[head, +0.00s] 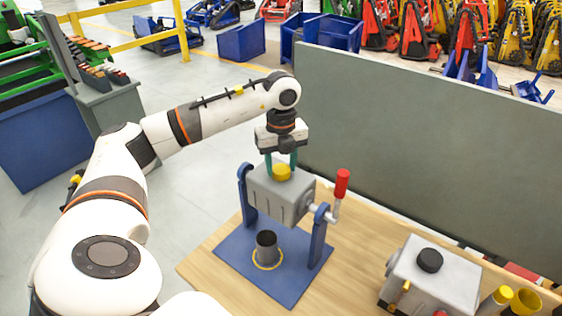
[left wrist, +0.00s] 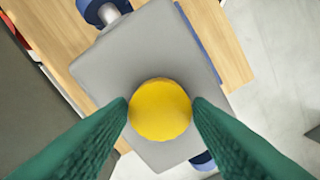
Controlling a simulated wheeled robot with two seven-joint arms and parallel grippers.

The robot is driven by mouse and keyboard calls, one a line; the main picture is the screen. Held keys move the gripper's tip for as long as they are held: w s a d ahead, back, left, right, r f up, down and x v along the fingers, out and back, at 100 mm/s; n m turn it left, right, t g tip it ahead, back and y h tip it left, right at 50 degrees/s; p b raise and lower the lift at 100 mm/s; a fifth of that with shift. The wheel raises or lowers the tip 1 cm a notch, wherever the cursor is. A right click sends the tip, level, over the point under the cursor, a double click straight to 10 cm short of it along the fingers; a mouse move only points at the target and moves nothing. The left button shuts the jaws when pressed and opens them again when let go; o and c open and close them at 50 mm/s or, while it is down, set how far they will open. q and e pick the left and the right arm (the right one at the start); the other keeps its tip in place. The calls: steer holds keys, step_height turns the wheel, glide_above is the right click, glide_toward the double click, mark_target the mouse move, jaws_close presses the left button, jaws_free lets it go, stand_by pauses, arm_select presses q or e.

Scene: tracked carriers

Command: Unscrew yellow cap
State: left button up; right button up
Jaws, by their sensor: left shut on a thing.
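The yellow cap (head: 282,172) sits on top of a grey box-shaped tank (head: 278,196). The tank is held between two blue uprights on a blue base plate (head: 240,262). My left gripper (head: 281,165) comes down from above, with its green fingers on either side of the cap. In the left wrist view the yellow cap (left wrist: 160,109) is between the two fingertips (left wrist: 160,112), which press against its sides. The cap still sits on the grey top face of the tank (left wrist: 110,70). My right gripper is not in view.
A red-handled crank (head: 341,184) stands at the right upright. A dark-topped cylinder (head: 266,246) stands in a yellow ring on the plate. A second grey tank with a black cap (head: 429,260) and yellow cups (head: 525,301) are at right. A grey panel (head: 420,140) stands behind the wooden table.

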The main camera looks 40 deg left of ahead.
arm_select(q)
steer(key=shift+n, duration=1.1)
steer(key=n+p, duration=0.1)
steer(key=n, duration=0.3)
steer(key=n+p, duration=0.1)
steer(key=n, duration=0.3)
steer(key=shift+n, duration=0.9)
steer(key=o, duration=0.7)
